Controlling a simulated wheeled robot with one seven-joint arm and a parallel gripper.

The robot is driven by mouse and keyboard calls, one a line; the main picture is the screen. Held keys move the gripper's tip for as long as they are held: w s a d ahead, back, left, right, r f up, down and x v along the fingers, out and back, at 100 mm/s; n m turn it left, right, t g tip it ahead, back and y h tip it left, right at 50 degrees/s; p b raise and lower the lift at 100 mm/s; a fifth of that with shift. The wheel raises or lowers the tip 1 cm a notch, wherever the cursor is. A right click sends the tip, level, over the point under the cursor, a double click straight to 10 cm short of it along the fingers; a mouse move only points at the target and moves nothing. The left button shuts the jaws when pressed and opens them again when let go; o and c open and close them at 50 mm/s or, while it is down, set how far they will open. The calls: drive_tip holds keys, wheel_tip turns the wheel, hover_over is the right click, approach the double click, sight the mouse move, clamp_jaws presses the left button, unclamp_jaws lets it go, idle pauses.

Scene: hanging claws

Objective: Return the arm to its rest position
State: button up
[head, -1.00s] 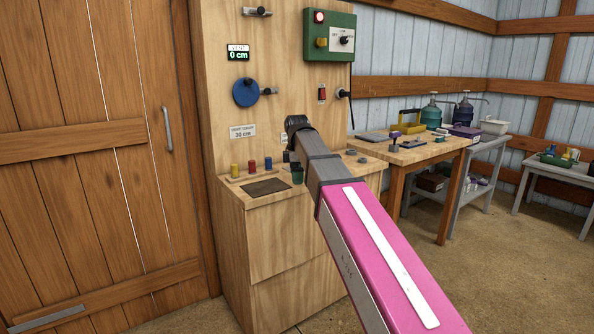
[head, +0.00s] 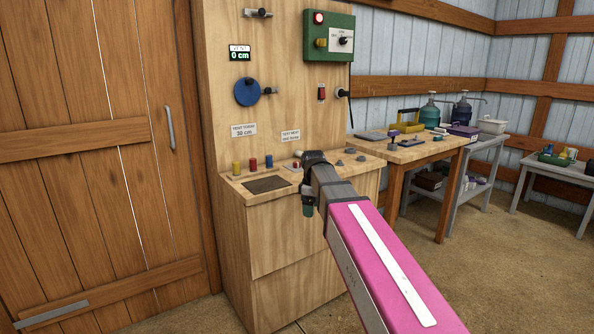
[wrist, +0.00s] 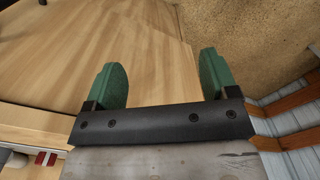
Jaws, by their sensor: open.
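My arm, pink with a white strip, reaches from the lower right of the head view toward the wooden control cabinet (head: 275,230). My gripper (head: 308,200) hangs at the arm's end, in front of the cabinet's counter edge, with one green finger partly showing. In the wrist view my gripper (wrist: 165,80) has its two green fingers spread wide apart, with nothing between them. Pale wood fills much of the space beyond the fingers, with brown floor at the upper right.
The cabinet carries a blue wheel (head: 247,92), a green switch box (head: 330,36) and coloured pegs (head: 253,163). A wooden workbench (head: 425,150) with tools stands to the right. A plank door (head: 80,150) is at left. The floor at right (head: 500,250) is clear.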

drive_tip(key=s+d+f+m, duration=0.4)
drive_tip(key=s+f, duration=0.1)
drive_tip(key=f, duration=0.3)
drive_tip(key=s+d+f+m, duration=0.5)
drive_tip(key=s+f, duration=0.1)
drive_tip(key=f, duration=0.2)
drive_tip(key=s+d+f+m, duration=0.4)
drive_tip(key=s+f+m, duration=0.1)
drive_tip(key=f, duration=0.4)
drive_tip(key=shift+s+d, duration=0.25)
drive_tip(key=shift+d, duration=0.05)
